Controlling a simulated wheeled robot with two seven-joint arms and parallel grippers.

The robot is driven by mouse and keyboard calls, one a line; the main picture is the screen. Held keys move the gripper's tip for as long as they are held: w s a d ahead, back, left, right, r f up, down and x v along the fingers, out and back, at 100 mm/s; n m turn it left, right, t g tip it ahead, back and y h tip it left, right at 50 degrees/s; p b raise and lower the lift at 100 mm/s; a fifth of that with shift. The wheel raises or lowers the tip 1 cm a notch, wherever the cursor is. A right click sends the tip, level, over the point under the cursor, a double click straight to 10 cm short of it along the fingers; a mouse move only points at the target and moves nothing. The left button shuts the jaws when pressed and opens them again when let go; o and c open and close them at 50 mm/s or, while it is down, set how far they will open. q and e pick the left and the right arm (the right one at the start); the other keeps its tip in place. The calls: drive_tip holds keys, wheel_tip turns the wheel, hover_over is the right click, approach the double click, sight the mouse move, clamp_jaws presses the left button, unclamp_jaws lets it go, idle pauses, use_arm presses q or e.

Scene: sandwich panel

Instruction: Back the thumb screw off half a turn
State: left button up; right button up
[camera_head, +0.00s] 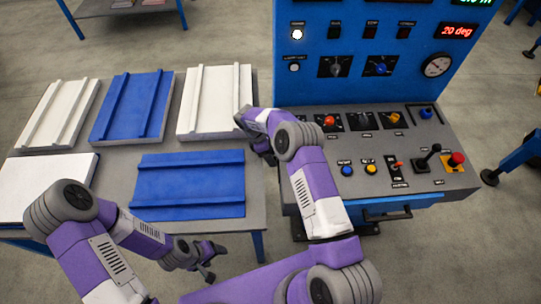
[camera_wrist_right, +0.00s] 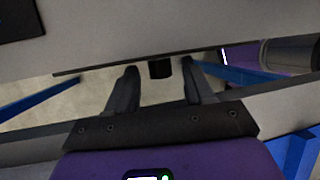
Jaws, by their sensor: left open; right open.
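A short dark stub (camera_wrist_right: 160,69) sticks out below the edge of a grey panel (camera_wrist_right: 130,38) in the right wrist view. It looks like the thumb screw, but its shape is too dark to be sure. My right gripper (camera_wrist_right: 159,80) is open, one finger on each side of the stub with gaps between, not closed on it. In the head view my right arm reaches to the console's left side, and its fingers are hidden there. The thumb screw cannot be made out in the head view. My left gripper (camera_head: 207,271) is open and empty, low in front of the table.
The blue control console (camera_head: 362,185) carries knobs, buttons and a lever (camera_head: 428,158). A grey table (camera_head: 118,160) at left holds several white and blue panels, including a blue one (camera_head: 190,184) at its front. Blue legs (camera_wrist_right: 248,74) show beyond the right fingers.

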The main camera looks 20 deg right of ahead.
drive_tip(key=v, duration=0.7)
drive_tip(key=shift+r+p, duration=0.25)
drive_tip(key=shift+p, duration=0.1)
drive_tip(key=shift+w+a, duration=0.1)
drive_tip(key=shift+a, duration=0.05)
